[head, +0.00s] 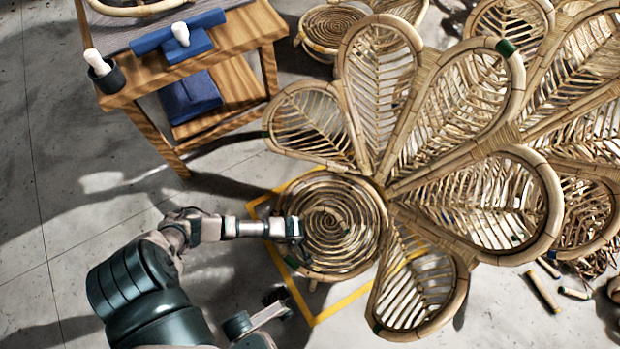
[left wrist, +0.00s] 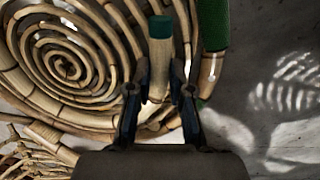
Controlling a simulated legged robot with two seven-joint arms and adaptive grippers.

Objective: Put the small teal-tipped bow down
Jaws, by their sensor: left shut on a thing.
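The small teal-tipped bow (left wrist: 158,62) shows in the left wrist view as a short tan rattan piece with a teal end at the top. It stands between the two dark fingers of my left gripper (left wrist: 158,90), which is shut on it. In the head view my left gripper (head: 297,230) is over the left part of the round rattan spiral (head: 335,225). The bow is not distinct there. The spiral also fills the left of the left wrist view (left wrist: 62,62). A dark jaw-like part (head: 275,300) of mine is low in the head view; its opening is unclear.
Large rattan petals (head: 480,195) fan out right of the spiral. A yellow floor outline (head: 340,305) surrounds the spiral. A wooden table (head: 235,40) with blue blocks stands upper left. Loose rattan pieces (head: 542,292) lie lower right. A green-wrapped piece (left wrist: 212,25) is right of the bow.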

